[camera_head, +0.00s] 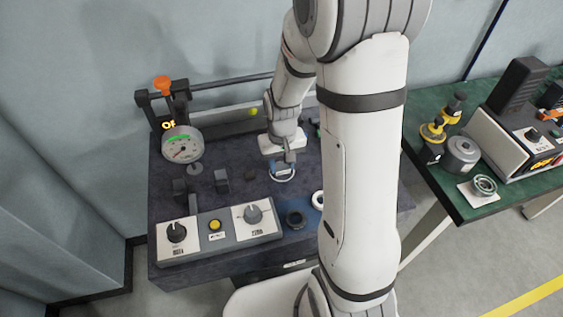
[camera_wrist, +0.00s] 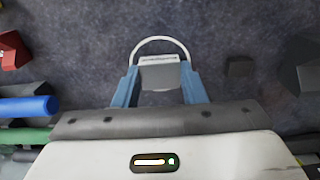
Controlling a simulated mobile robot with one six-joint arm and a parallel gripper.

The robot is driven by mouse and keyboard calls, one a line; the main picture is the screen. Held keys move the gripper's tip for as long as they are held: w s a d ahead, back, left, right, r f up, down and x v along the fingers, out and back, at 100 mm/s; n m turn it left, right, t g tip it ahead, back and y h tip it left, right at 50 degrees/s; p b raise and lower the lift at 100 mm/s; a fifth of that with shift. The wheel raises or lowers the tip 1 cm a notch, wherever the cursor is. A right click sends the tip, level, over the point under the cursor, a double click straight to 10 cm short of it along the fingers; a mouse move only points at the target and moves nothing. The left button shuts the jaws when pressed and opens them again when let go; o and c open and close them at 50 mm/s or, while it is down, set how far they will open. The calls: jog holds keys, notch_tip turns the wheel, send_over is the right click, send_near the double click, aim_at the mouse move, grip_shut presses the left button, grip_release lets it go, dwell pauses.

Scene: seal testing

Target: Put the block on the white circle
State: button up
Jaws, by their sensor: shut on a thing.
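My gripper (camera_wrist: 160,84) is shut on a grey block (camera_wrist: 161,76), with one blue finger on each side of it. The white circle (camera_wrist: 159,39) is a thin white ring on the dark tabletop; its far arc shows beyond the block, and the rest is hidden by the block and fingers. In the head view my gripper (camera_head: 284,168) is low over the white circle (camera_head: 283,179), close to the table. I cannot tell whether the block touches the surface.
On the dark table (camera_head: 165,224) stand a gauge (camera_head: 182,145), a control box (camera_head: 182,251) with knobs and a small dark block (camera_head: 249,174). Dark and white rings lie in front. Blue (camera_wrist: 28,107) and green cylinders and a red object (camera_wrist: 12,50) are left of my gripper.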

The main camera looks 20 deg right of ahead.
aim_at(282, 166)
jog(key=shift+f, duration=0.15)
jog(key=o, duration=1.1)
notch_tip(282, 166, up, 11)
jog(key=s+r+t, duration=0.1)
jog(key=s+r, duration=0.1)
jog(key=s, duration=0.2)
jog(key=s+r+t, duration=0.1)
jog(key=s+r, duration=0.2)
jog(key=s, duration=0.2)
jog(key=s+r, duration=0.2)
jog(key=s, duration=0.3)
jog(key=shift+d+r+t, duration=0.1)
jog(key=shift+r+t, duration=0.2)
jog(key=shift+t, duration=0.1)
